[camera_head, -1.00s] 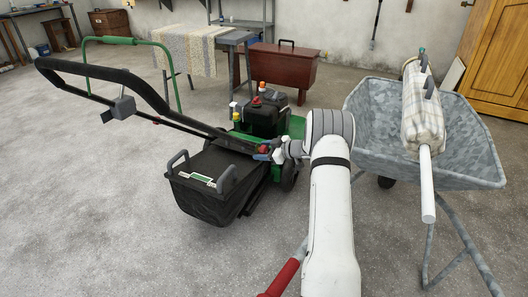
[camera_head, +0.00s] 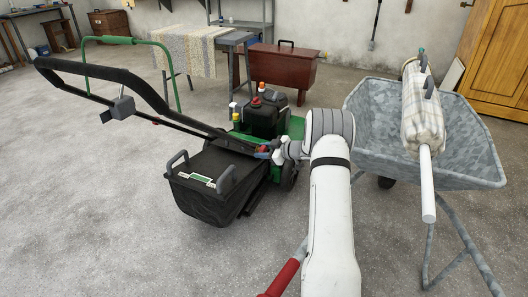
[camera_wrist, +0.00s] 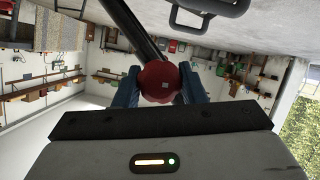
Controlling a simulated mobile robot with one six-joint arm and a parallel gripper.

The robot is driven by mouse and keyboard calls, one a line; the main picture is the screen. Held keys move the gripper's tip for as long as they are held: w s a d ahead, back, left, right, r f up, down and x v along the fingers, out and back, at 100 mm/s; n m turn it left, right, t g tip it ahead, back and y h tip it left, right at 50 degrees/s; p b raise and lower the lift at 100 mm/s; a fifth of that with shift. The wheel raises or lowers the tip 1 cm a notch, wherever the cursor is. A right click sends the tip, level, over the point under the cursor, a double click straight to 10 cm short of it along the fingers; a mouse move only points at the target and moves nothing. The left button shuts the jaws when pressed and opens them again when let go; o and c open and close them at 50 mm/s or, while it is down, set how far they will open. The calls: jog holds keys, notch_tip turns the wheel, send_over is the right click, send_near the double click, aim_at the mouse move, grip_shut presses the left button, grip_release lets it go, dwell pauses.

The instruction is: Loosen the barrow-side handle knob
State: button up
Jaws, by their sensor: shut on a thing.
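The green and black lawn mower (camera_head: 265,118) stands left of the wheelbarrow, its black handle (camera_head: 150,90) reaching up to the left. The red handle knob (camera_wrist: 160,82) is on the barrow side, where the handle's dark tube meets the mower. My gripper (camera_wrist: 158,88) has its blue fingers on either side of the knob and is shut on it. In the head view my gripper (camera_head: 268,151) is small at the handle's lower end, and the knob is mostly hidden by the fingers. I cannot tell how far the knob is turned.
The grey wheelbarrow (camera_head: 375,147) stands close right of my arm, with a patterned roll-like thing (camera_head: 422,118) across it. The mower's black grass box (camera_head: 203,193) is below left of the gripper. A red-brown chest (camera_head: 285,70) stands behind. The floor at left is clear.

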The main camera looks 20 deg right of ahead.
jog(key=n+t+b, duration=0.1)
jog(key=b, duration=0.1)
jog(key=n+t+h+b, duration=0.1)
jog(key=n+b, duration=0.1)
jog(key=shift+f+b, duration=0.35)
jog(key=shift+b, duration=0.05)
jog(key=n+t+b, duration=0.1)
jog(key=n+b, duration=0.2)
jog(key=b, duration=0.3)
jog(key=shift+a+n+t+h, duration=0.1)
jog(key=shift+n+t+h, duration=0.2)
jog(key=shift+t+h, duration=0.1)
jog(key=n+t+b, duration=0.1)
jog(key=n, duration=0.2)
jog(key=shift+r, duration=0.2)
jog(key=n+t+y, duration=0.1)
jog(key=n+t, duration=0.1)
jog(key=n, duration=0.2)
jog(key=shift+n, duration=0.3)
jog(key=shift+a, duration=0.1)
jog(key=o, duration=1)
